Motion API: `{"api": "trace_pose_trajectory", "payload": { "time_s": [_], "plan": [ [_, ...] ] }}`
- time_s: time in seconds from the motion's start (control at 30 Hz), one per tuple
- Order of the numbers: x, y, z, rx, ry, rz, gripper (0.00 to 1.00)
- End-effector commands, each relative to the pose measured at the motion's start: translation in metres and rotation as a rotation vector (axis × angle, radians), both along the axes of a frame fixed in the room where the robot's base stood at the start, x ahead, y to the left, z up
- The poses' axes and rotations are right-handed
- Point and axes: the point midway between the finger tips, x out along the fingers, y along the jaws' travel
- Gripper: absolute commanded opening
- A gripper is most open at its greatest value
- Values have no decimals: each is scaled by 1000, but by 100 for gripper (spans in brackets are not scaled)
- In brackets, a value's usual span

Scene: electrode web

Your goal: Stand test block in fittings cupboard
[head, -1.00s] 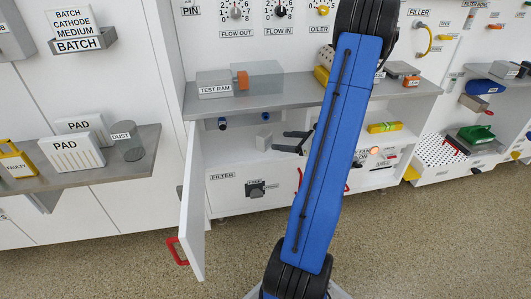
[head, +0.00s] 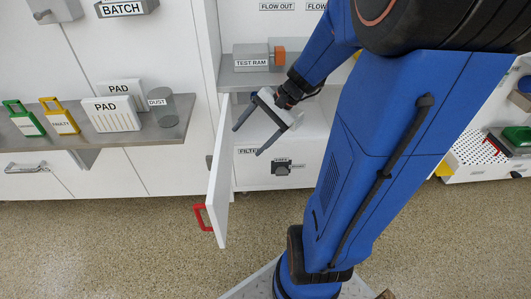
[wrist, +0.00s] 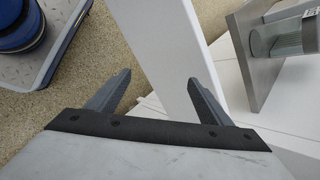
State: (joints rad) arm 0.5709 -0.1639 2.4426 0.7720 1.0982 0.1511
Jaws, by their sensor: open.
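My gripper (head: 247,142) is open and empty in front of the open cupboard (head: 314,118) under the grey shelf. In the wrist view my gripper (wrist: 160,76) has its two fingers spread with nothing held. The cupboard door (head: 220,185) has a red handle (head: 203,217) and is swung out to the left of the opening. In the wrist view a white panel, which looks like the door (wrist: 172,50), passes behind the fingers. No fittings label is legible.
Above the cupboard, the TEST RAM unit (head: 252,60) stands on the shelf. The left shelf (head: 160,134) carries PAD boxes (head: 112,113), a DUST jar (head: 164,109) and yellow and green tags. The floor in front is free.

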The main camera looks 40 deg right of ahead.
Motion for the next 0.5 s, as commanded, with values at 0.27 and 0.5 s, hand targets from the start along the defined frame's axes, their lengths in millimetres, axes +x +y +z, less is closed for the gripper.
{"api": "trace_pose_trajectory", "payload": {
  "time_s": [0.27, 0.5],
  "plan": [
    [-49, 39, 18, -259, -90, 307, 73],
    [-89, 54, 34, -491, -194, 561, 73]
  ]
}}
